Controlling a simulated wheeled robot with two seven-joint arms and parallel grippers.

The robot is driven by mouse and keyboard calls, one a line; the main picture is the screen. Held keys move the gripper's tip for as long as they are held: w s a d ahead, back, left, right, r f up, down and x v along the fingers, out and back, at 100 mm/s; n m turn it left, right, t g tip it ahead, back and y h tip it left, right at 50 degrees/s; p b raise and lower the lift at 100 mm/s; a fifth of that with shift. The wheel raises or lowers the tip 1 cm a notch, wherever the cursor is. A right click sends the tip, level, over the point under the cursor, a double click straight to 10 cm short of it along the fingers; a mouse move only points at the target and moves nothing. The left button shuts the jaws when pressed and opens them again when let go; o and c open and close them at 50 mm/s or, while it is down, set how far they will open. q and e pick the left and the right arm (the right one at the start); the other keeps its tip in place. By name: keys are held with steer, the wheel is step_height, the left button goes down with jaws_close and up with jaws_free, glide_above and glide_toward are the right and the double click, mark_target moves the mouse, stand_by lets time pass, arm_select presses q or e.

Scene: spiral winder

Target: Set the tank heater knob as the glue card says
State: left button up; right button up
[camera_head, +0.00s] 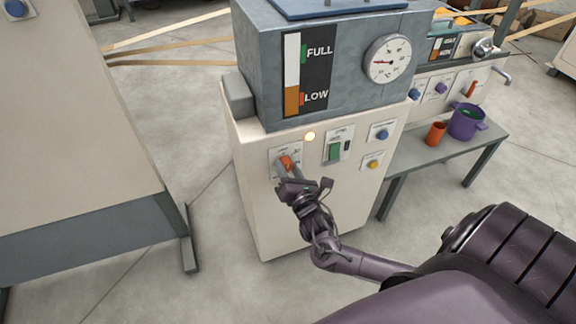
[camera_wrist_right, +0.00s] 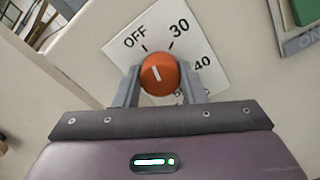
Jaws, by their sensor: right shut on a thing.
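The orange tank heater knob (camera_head: 286,162) sits on a white scale plate on the front of the cream cabinet. In the right wrist view the knob (camera_wrist_right: 159,74) has a white line tilted up-left, toward the OFF mark. The scale plate (camera_wrist_right: 192,40) shows OFF, 30 and 40; lower marks are partly hidden by a finger. My right gripper (camera_head: 287,178) reaches the knob from below, and its fingers (camera_wrist_right: 159,88) are shut on the knob from both sides. My left gripper is out of view. I cannot make out a glue card in these frames.
Above is the grey tank (camera_head: 350,100) with a FULL/LOW level strip and a round dial (camera_head: 388,61). A green switch (camera_head: 335,151), blue button (camera_head: 382,134) and yellow button (camera_head: 373,164) are beside the knob. A bench (camera_head: 440,150) at right holds an orange cup and purple pot.

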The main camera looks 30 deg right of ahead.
steer(key=m+p, duration=0.2)
steer(key=m, duration=0.3)
steer(key=shift+m, duration=0.3)
steer(key=m+p, duration=0.2)
steer(key=m, duration=0.8)
steer(key=shift+f+p, duration=0.1)
steer(key=shift+p, duration=0.3)
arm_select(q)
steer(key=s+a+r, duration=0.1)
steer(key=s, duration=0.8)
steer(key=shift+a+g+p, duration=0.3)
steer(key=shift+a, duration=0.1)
arm_select(e)
steer(key=shift+f+m, duration=0.1)
steer(key=shift+m, duration=2.4)
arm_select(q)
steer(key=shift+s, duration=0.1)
arm_select(e)
steer(key=o, duration=1)
steer(key=shift+s, duration=0.1)
